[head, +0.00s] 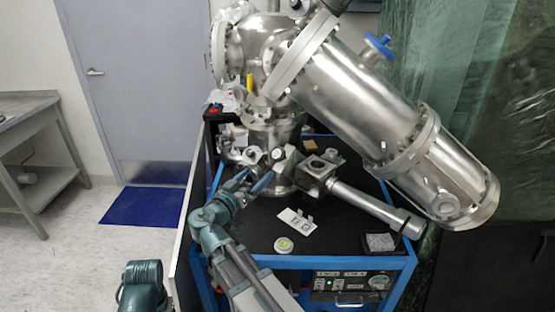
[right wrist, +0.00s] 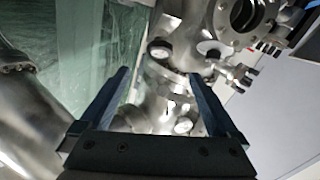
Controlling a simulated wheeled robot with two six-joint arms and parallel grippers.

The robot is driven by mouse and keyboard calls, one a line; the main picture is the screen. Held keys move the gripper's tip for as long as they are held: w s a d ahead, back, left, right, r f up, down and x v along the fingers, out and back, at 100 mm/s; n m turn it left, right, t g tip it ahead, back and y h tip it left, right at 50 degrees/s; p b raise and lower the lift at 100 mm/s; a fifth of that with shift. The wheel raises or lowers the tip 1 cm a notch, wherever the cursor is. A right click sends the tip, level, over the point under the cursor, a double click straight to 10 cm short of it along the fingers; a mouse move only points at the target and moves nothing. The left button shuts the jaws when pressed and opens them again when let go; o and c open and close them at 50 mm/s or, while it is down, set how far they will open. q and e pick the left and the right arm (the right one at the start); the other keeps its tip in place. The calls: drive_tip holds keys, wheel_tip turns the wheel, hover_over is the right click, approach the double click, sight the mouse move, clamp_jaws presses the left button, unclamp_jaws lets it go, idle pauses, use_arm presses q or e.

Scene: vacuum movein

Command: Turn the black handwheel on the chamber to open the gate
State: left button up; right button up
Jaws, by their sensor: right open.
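The steel vacuum chamber (head: 275,115) stands on a black-topped cart. A small round knob with a dark rim and pale face (head: 278,155) sits low on it, just beyond my right gripper (head: 259,173); I cannot tell surely whether it is the black handwheel. In the right wrist view, similar round knobs show beyond the fingertips (right wrist: 158,73), one (right wrist: 160,50) near the upper middle and another (right wrist: 183,126) lower, between the fingers. My right gripper is open, its blue fingers apart with nothing visibly held.
A large slanted steel cylinder (head: 355,95) with a blue handle (head: 378,46) fills the upper right. A steel tube (head: 370,205) lies low at right. The cart top (head: 250,225) holds a white label card (head: 297,221) and a round green-and-white item (head: 283,244).

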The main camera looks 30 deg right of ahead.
sight(277, 156)
drive_tip(key=x, duration=1.3)
drive_tip(key=shift+w+d, duration=0.25)
drive_tip(key=shift+d, duration=0.05)
drive_tip(key=c, duration=1.4)
drive_tip(key=shift+o, duration=0.2)
drive_tip(key=shift+r, duration=0.1)
drive_tip(key=shift+n+t, duration=0.3)
